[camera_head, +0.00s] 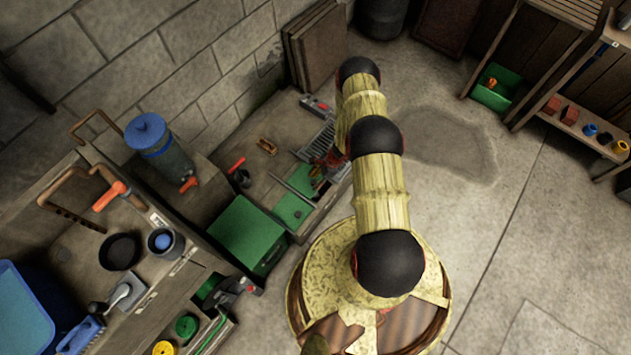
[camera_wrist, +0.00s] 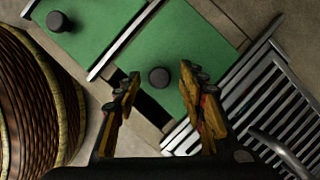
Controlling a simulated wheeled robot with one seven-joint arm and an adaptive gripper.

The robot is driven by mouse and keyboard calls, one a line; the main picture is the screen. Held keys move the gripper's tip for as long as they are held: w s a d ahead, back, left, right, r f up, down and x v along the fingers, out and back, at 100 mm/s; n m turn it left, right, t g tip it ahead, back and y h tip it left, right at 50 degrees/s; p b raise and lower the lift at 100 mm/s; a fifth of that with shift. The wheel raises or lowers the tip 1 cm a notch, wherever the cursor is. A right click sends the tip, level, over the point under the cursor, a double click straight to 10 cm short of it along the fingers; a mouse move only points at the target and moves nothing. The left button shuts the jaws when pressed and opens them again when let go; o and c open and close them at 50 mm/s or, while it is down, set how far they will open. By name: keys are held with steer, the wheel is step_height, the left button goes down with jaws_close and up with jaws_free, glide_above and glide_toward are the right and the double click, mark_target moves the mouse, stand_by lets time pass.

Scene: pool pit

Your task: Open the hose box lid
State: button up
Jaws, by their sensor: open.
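A green panel (camera_wrist: 195,62) with a round black knob (camera_wrist: 159,77) lies flat under my gripper in the wrist view. I take it for the hose box lid, and it looks closed. My gripper (camera_wrist: 158,75) is open and empty, with the knob showing between its fingertips; I cannot tell the height gap. A second green panel (camera_wrist: 95,20) with its own black knob (camera_wrist: 58,21) lies to the left, past a metal strip. In the head view the green panels (camera_head: 291,210) sit low beside my arm, which partly hides them and my gripper (camera_head: 326,168).
A metal grate (camera_wrist: 280,95) borders the panel on the right; it also shows in the head view (camera_head: 320,143). A larger green box (camera_head: 246,236) stands at the near left. A cluttered bench (camera_head: 75,250) is further left. Open concrete floor (camera_head: 540,235) lies to the right.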

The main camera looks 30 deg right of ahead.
steer(key=shift+c, duration=1.3)
steer(key=c, duration=0.8)
jaws_close()
